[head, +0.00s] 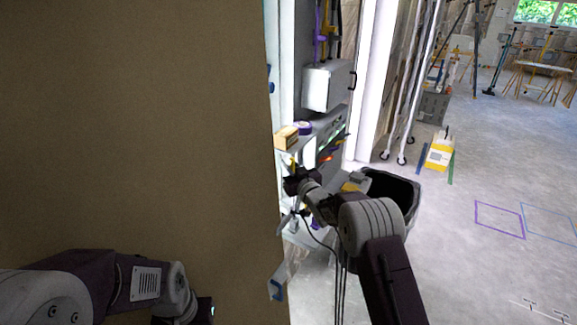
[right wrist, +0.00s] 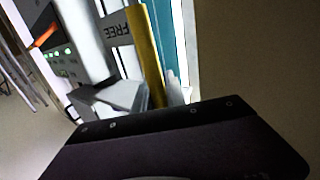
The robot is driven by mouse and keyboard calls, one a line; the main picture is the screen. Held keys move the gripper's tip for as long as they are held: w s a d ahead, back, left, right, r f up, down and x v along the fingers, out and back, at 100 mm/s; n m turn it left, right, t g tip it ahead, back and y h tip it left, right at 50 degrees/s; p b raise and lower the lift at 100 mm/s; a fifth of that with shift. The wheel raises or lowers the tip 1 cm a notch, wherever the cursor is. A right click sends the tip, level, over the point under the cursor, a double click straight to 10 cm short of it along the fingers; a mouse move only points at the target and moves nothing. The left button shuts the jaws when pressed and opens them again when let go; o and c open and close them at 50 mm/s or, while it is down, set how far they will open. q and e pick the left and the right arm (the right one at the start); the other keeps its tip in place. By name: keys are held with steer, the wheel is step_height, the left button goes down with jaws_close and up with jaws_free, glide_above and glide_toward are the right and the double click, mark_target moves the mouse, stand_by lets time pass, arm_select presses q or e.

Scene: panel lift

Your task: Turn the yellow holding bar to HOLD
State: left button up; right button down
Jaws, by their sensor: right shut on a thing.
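The yellow holding bar (right wrist: 146,52) shows in the right wrist view, running upward from between my right gripper's (right wrist: 145,93) grey fingers. A label (right wrist: 117,29) reading FREE, upside down in this view, lies beside the bar. My right gripper is shut on the bar. In the head view, my right gripper (head: 293,186) is at the machine's side, by the panel's right edge, and the bar there is mostly hidden. My left gripper (head: 205,311) is at the bottom edge, in front of the brown panel (head: 140,130); its fingers cannot be made out.
The large brown panel fills the left of the head view. A grey control box (head: 329,138) with lit indicators stands beyond my right gripper. A dark bin (head: 400,190) stands close to my right arm. The floor further right is mostly open.

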stand_by(0.4)
steer(key=s+b, duration=0.1)
steer(key=b, duration=0.1)
steer(key=s+a+n+b, duration=0.1)
steer(key=b, duration=0.1)
steer(key=shift+a+t+b, duration=0.25)
steer(key=shift+t+b, duration=0.05)
steer(key=c, duration=1.4)
jaws_free()
steer(key=shift+f, duration=0.1)
steer(key=shift+o, duration=0.2)
steer(key=shift+d+y, duration=0.1)
steer(key=shift+y, duration=0.2)
